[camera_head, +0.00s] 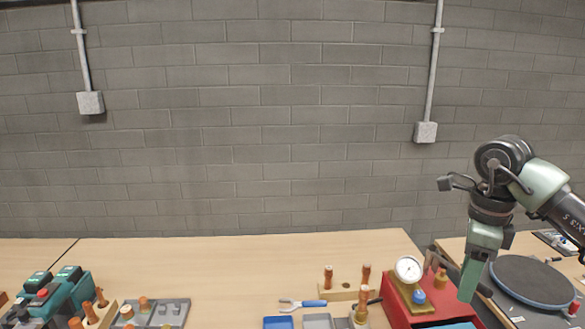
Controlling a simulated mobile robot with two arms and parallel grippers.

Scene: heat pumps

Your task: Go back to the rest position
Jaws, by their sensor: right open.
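My right gripper (472,282) is at the right side of the head view, with my right arm coming in from the right edge. It points down, and its green finger hangs in front of the right end of the red box (401,300) with a round white gauge (408,269). From this angle I cannot tell whether it touches the box. Nothing shows held in it, and it is open. My left gripper is not in view.
A wooden table (240,255) runs along a grey block wall. Teal and dark tools (62,290) stand at the lower left beside a grey tray (170,311). Blue-handled pliers (302,304) lie near the middle. A dark round disc (532,280) lies at the right. The table's back middle is clear.

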